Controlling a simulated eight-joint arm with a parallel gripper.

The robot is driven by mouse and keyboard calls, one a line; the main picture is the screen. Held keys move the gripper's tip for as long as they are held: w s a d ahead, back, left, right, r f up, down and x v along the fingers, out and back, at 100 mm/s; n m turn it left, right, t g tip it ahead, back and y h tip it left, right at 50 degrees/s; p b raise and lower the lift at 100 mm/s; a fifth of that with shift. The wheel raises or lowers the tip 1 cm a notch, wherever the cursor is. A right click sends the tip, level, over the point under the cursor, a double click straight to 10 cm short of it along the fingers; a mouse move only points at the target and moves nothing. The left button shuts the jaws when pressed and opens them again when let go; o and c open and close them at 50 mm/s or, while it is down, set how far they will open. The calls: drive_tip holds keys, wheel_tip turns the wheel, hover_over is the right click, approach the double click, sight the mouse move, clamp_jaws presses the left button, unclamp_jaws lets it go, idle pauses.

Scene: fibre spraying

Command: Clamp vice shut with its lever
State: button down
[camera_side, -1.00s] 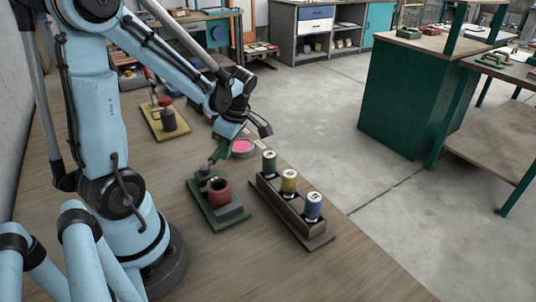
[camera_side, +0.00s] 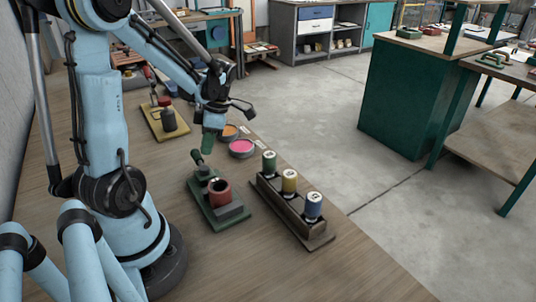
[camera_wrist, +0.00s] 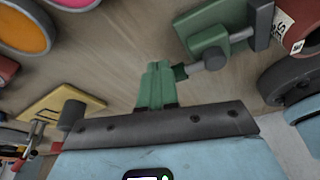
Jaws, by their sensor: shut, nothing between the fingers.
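The vice (camera_side: 229,213) stands on the table with a green base, and a hollow red cylinder (camera_side: 219,190) sits in it. Its lever (camera_side: 198,158), green with a dark end, rises at the back, tilted to the left. In the wrist view the vice (camera_wrist: 222,25) is at the upper right, with part of the red cylinder (camera_wrist: 296,22) at the edge. My gripper (camera_side: 209,145), with green fingers, is shut and empty, just above and right of the lever's end. The fingers (camera_wrist: 155,68) also show shut in the wrist view. Whether the jaws press the cylinder, I cannot tell.
A wooden rack (camera_side: 285,212) with green, yellow and blue spools stands right of the vice. A yellow-based fixture (camera_side: 158,128) stands at the back left. The front table is clear.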

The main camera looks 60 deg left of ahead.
drive_tip(key=shift+s+a, duration=0.2)
drive_tip(key=shift+s, duration=0.2)
idle(0.4)
drive_tip(key=shift+w, duration=0.1)
drive_tip(key=shift+w+r, duration=0.1)
drive_tip(key=shift+w, duration=0.3)
drive_tip(key=w, duration=0.1)
drive_tip(key=w+r, duration=0.1)
drive_tip(key=w, duration=0.1)
drive_tip(key=shift+w+r, duration=0.3)
drive_tip(key=shift+r, duration=0.05)
drive_tip(key=a+v, duration=0.1)
drive_tip(key=v, duration=0.7)
drive_tip(key=shift+w+r, duration=0.2)
drive_tip(key=shift+r, duration=0.25)
drive_tip(key=shift+d, duration=0.15)
